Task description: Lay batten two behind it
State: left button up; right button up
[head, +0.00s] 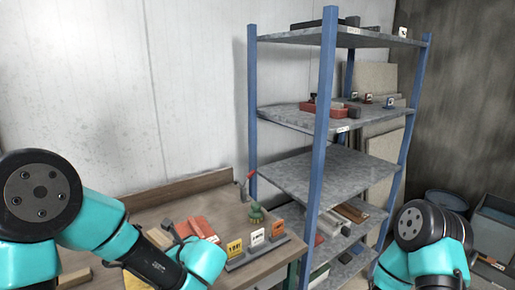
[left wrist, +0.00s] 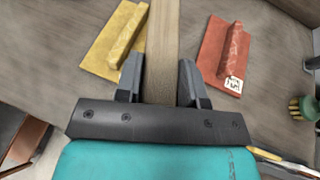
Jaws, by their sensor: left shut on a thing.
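My left gripper (left wrist: 160,82) is shut on a pale wooden batten (left wrist: 163,35). The batten runs up out of the left wrist view between the two jaws. In the head view the left gripper (head: 165,235) is over the bench, mostly hidden by its own arm. A short piece of pale wood (head: 75,277) shows left of that arm; I cannot tell if it is the same batten. No other batten can be told for sure. My right arm is at the lower right, with its gripper out of view.
The held batten passes between a yellow float (left wrist: 115,40) and a red float (left wrist: 222,55) on the wooden bench (head: 150,215). A blue-framed shelf (head: 322,110) rises beyond.

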pick_arm(q)
jog(key=d+r+m+t+h, duration=0.2)
jog(key=d+r+m+h, duration=0.2)
jog(key=d, duration=0.5)
jog(key=d+r+m+t+h, duration=0.3)
jog(key=d+m+h, duration=0.3)
jog(key=d, duration=0.3)
jog(key=shift+w+d+r+h, duration=0.3)
jog(key=shift+w+r+h, duration=0.1)
jog(key=shift+r, duration=0.05)
